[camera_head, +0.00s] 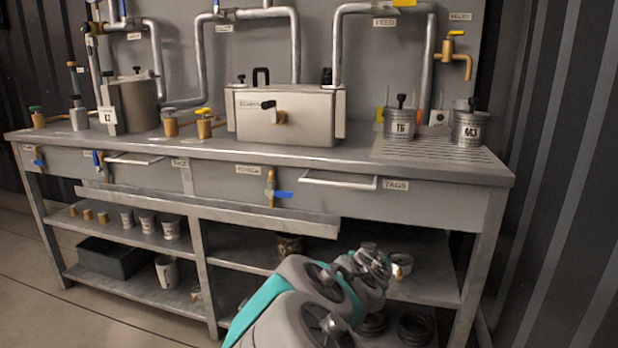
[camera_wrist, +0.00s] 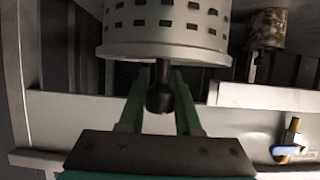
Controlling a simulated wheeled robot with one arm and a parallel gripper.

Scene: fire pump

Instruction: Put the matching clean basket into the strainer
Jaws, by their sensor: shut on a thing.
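My gripper (camera_wrist: 160,92) is shut on the black knob of a light grey basket (camera_wrist: 165,40) with rows of slots, seen close in the wrist view. The wrist view appears upside down, so the basket hangs below the fingers. In the head view my arm reaches toward the bench front, and a pale rim (camera_head: 401,264) beside its end may be this basket. Two baskets marked T6 (camera_head: 399,125) and M3 (camera_head: 467,127) stand at the right of the bench top. A grey box housing (camera_head: 285,115) and a round pot (camera_head: 130,105) stand on the bench; which is the strainer is unclear.
A dark bin (camera_head: 112,257) sits below. A mottled can (camera_head: 289,246) stands on the shelf near my arm. Drawer handles (camera_head: 338,181) and a long front ledge (camera_head: 207,208) stick out. Pipes rise behind the bench.

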